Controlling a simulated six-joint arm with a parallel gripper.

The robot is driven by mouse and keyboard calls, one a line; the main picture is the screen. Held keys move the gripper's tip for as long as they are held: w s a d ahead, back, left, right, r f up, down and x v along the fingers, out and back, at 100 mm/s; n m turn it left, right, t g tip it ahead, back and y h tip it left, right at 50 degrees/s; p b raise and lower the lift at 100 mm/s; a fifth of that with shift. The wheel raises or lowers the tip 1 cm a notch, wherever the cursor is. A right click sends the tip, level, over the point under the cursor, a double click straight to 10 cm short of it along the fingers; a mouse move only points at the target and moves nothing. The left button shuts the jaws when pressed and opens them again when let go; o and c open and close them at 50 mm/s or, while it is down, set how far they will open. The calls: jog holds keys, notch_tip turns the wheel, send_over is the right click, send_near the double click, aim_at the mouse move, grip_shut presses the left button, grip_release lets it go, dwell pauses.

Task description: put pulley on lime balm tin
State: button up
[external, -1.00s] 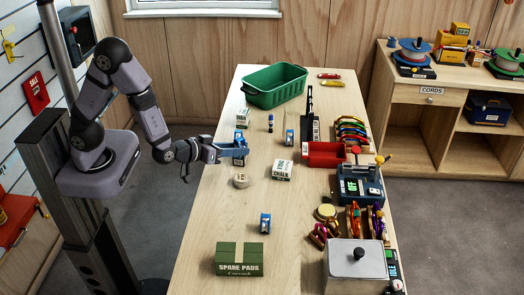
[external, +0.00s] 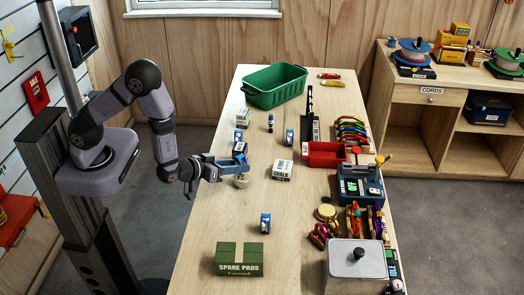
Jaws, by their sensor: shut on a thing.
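My gripper (external: 238,166) is over the left middle of the table, close above a pale round roll (external: 241,182). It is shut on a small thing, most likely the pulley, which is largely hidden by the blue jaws. A small round tin with a yellow-green lid (external: 326,211), which looks like the lime balm tin, lies on the right side of the table, apart from my gripper. Nothing shows on its lid.
Blue-and-white items stand in front (external: 265,223) and behind (external: 289,137). A chalk box (external: 282,170) lies right of my gripper. A red bin (external: 323,155), a scale-like device (external: 360,187), a metal box (external: 355,266) and green spare pads (external: 239,260) stand around. The front middle is mostly clear.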

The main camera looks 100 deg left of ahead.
jog(key=shift+f, duration=1)
jog(key=shift+f, duration=0.15)
jog(key=o, duration=1.1)
